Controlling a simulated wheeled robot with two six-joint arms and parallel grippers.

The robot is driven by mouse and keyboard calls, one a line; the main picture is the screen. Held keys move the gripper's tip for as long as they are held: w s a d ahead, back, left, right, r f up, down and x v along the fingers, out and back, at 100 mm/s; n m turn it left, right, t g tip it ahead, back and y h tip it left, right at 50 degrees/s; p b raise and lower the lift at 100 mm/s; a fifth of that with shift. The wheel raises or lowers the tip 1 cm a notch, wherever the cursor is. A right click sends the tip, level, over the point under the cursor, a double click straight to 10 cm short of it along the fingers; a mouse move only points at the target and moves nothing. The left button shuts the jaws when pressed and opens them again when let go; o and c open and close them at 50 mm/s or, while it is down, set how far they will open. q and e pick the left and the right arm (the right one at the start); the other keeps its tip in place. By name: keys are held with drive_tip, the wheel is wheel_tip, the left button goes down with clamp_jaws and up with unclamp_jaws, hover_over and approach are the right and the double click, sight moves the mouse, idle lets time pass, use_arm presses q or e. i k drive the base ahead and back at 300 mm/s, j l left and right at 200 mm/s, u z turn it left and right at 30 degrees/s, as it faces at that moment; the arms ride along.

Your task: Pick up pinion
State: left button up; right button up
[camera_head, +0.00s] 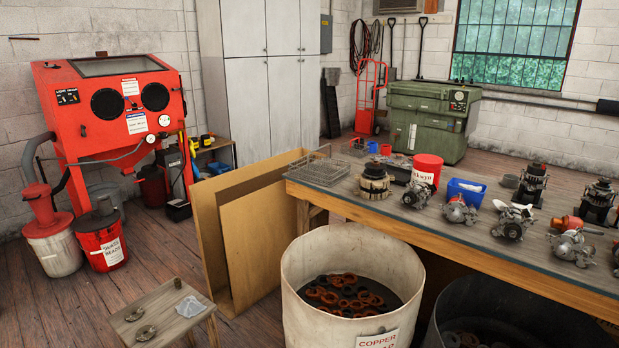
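No part that I can clearly identify as the pinion shows. Two small dark round metal parts lie on the small wooden stool (167,310) at the lower left: one round part (134,313) behind and another round part (146,333) in front. They are too small to tell whether either is a pinion. Several alternator or starter assemblies stand on the long workbench (440,222) at the right, including a dark-and-tan cylinder (374,183) and a silver unit (459,210). Neither of my grippers is in view.
A large pale bin (310,255) labelled copper holds ring-shaped parts in front of the workbench; a dark bin (520,300) stands beside it. Cardboard panels (249,235) lean behind the pale bin. A red blasting cabinet (110,95) stands left. Wooden floor (40,315) is open at lower left.

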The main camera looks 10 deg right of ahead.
sight(177, 282)
drive_tip(key=i+j+u, duration=0.2)
drive_tip(key=i+j, duration=0.75)
drive_tip(key=u, duration=0.3)
drive_tip(key=i+j, duration=0.05)
